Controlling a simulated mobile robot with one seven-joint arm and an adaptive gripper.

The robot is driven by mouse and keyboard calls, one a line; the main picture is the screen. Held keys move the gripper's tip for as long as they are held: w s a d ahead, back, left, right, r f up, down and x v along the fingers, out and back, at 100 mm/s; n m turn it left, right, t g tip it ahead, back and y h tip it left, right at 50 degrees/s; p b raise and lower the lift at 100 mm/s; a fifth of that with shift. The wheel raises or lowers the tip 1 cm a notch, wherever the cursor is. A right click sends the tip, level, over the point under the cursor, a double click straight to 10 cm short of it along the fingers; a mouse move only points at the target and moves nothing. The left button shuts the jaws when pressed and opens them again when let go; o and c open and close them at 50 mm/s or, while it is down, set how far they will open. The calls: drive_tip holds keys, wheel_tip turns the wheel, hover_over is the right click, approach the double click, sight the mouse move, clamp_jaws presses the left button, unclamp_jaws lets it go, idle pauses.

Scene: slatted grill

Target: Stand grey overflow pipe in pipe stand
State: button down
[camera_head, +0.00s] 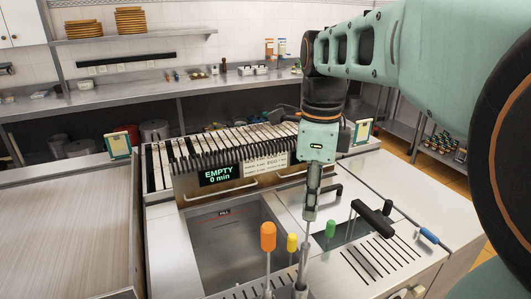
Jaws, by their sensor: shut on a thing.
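My gripper (310,212) points down over the front counter, right of the sunken basin (225,250). It is shut on a thin grey upright rod, which I take to be the grey overflow pipe (304,258). The pipe hangs below the fingers, nearly vertical and leaning slightly. Its lower end is near the bottom edge of the picture, by a slotted strip (250,293); I cannot tell whether it touches anything. I cannot pick out the pipe stand for certain.
Orange (268,236), yellow (291,242) and green (330,228) handles stand close around the pipe. A black T-handle (373,218) and a blue-handled tool (428,236) are to the right. The slatted grill (220,145) with an "EMPTY" display (220,175) is behind.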

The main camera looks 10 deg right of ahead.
drive_tip(key=shift+f+b, duration=1.45)
drive_tip(key=shift+f, duration=0.75)
drive_tip(key=c, duration=1.6)
unclamp_jaws()
drive_tip(key=shift+r, duration=0.1)
wheel_tip(320, 180, up, 12)
drive_tip(key=shift+f, duration=0.1)
